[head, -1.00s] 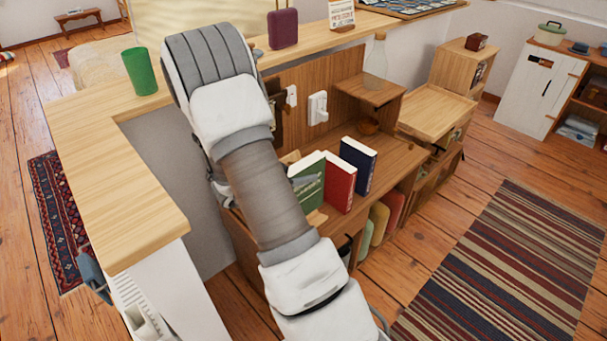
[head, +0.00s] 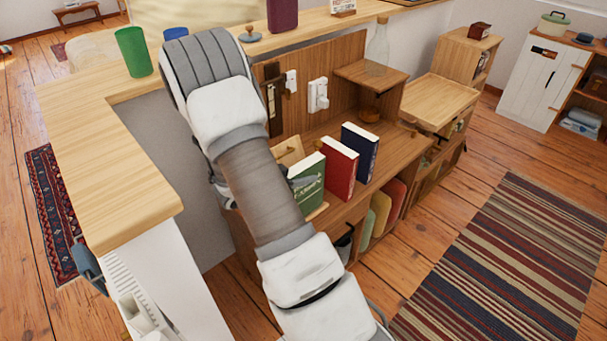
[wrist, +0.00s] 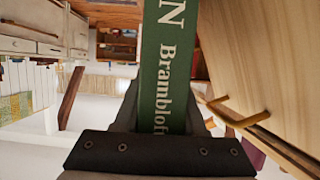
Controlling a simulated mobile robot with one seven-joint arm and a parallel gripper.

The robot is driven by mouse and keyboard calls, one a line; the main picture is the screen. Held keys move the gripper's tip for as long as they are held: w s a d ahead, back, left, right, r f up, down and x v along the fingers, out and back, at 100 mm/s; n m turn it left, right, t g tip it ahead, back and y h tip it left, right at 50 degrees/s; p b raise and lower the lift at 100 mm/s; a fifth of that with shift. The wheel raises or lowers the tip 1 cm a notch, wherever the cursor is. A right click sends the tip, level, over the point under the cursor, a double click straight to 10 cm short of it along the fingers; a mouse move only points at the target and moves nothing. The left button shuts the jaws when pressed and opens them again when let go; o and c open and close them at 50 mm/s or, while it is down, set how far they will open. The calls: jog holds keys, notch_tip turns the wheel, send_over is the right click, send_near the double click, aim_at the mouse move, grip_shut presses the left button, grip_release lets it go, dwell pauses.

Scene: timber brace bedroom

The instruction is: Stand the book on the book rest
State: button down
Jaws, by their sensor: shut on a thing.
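The green book (head: 307,186) stands near-upright at the left of a red and a blue book in the head view. In the wrist view its spine (wrist: 165,60), with white lettering, lies between the fingers of my gripper (wrist: 163,112), which is shut on it. In the head view my arm hides most of the gripper. A pale wooden piece, seemingly the book rest (head: 290,152), shows behind the green book, with a pale edge below it. In the wrist view a wooden panel with brass-like pegs is close at right. I cannot tell whether the book touches the rest.
The red book (head: 340,168) and blue book (head: 359,153) stand close to the right on the wooden desk (head: 398,150). A counter (head: 110,190) with a green cup (head: 133,52) is at left. A glass bottle (head: 378,45) stands on a small raised shelf.

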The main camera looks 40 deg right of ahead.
jog(key=shift+r, duration=0.1)
jog(key=shift+c, duration=2)
grip_release()
jog(key=p+v, duration=0.1)
jog(key=v, duration=0.6)
jog(key=shift+a, duration=0.25)
